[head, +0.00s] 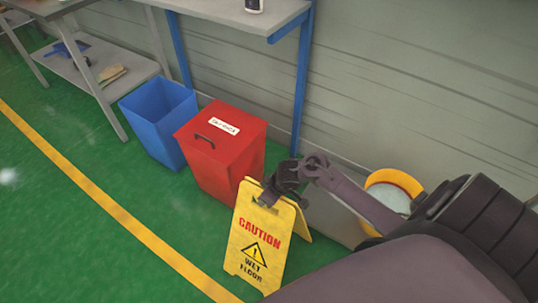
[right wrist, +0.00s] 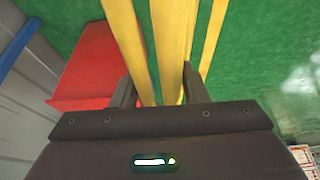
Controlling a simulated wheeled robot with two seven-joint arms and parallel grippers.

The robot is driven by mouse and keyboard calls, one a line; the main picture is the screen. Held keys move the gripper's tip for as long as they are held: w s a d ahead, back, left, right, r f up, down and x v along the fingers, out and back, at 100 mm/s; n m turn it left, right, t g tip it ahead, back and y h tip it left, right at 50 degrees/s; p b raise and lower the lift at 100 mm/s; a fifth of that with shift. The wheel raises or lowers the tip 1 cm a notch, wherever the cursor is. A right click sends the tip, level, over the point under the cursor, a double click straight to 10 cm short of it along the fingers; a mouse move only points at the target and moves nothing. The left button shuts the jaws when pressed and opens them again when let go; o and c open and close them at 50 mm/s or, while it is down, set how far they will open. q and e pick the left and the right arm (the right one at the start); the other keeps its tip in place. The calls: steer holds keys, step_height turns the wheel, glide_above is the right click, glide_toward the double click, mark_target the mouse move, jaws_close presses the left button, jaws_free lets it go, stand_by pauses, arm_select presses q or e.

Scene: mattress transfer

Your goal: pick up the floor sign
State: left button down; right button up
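The yellow floor sign (head: 258,243), printed "CAUTION WET FLOOR", stands upright as an A-frame on the green floor in the head view. My right gripper (head: 272,193) is at its top edge, coming from the right. In the right wrist view the yellow sign (right wrist: 172,45) runs between the two fingers of my right gripper (right wrist: 158,88). The fingers lie against the yellow panels on both sides and appear shut on the sign. The sign's lower end is out of the wrist view. My left gripper is not in view.
A red lidded bin (head: 222,160) stands just left of the sign, with a blue bin (head: 158,118) beyond it. A workbench (head: 235,10) runs along the grey wall. A yellow-rimmed round object (head: 392,190) is at the right. Open floor lies left of the yellow line.

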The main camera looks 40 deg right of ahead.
jaws_close()
steer(key=shift+r, duration=0.1)
steer(key=shift+r, duration=0.1)
